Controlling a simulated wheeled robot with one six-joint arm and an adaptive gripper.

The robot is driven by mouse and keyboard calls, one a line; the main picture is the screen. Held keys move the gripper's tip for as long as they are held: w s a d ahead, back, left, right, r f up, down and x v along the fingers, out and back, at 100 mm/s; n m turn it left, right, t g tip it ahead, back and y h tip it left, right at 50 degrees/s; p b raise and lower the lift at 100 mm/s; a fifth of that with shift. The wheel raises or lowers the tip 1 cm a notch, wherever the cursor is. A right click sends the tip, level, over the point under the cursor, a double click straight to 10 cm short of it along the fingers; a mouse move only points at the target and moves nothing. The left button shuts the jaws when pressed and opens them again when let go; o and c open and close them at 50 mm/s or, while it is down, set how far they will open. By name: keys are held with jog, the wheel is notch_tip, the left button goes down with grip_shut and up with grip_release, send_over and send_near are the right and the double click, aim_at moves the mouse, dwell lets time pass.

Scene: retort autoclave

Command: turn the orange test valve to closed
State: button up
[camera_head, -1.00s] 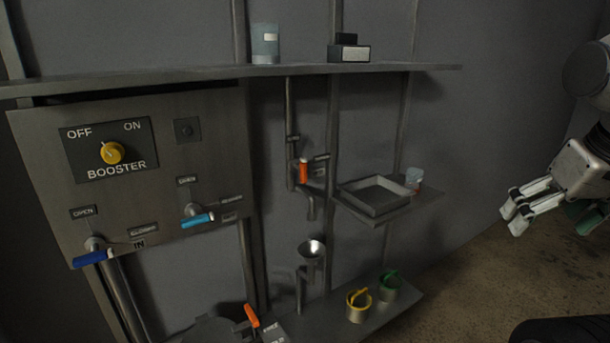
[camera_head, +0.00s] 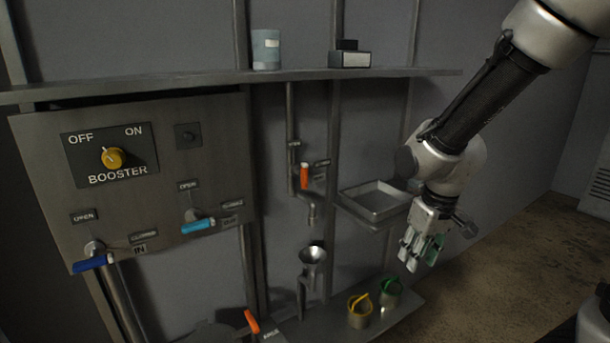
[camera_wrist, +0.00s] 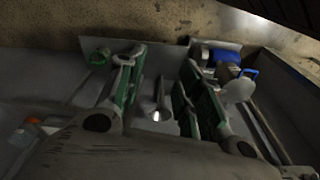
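One orange handle (camera_head: 304,176) sits on a thin vertical pipe on the back wall, above the metal funnel (camera_head: 313,256). It hangs about upright, in line with the pipe. Two small labels beside it, one above and one to its right, are too small to read. A second orange handle (camera_head: 252,321) tilts at the bottom edge. My gripper (camera_head: 421,262) is to the right of the upper handle and lower, pointing down, apart from both handles. In the wrist view its fingers (camera_wrist: 158,95) are spread with nothing held. I cannot make out either orange handle there.
A tray (camera_head: 375,203) on a small shelf is just left of my arm. A yellow-handled pot (camera_head: 359,310) and a green-handled pot (camera_head: 390,292) stand on the low shelf. The panel with blue levers (camera_head: 93,263) is at left. An upper shelf (camera_head: 200,82) runs above.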

jog(key=w+a+f+n+t+y, duration=0.1)
jog(key=w+a+f+t, duration=0.1)
jog(key=w+a+f, duration=0.55)
jog(key=n+t+y, duration=0.1)
jog(key=t+y, duration=0.7)
jog(key=t, duration=0.4)
send_near(307, 175)
jog(key=x, duration=1.1)
jog(key=shift+a, duration=0.15)
grip_shut()
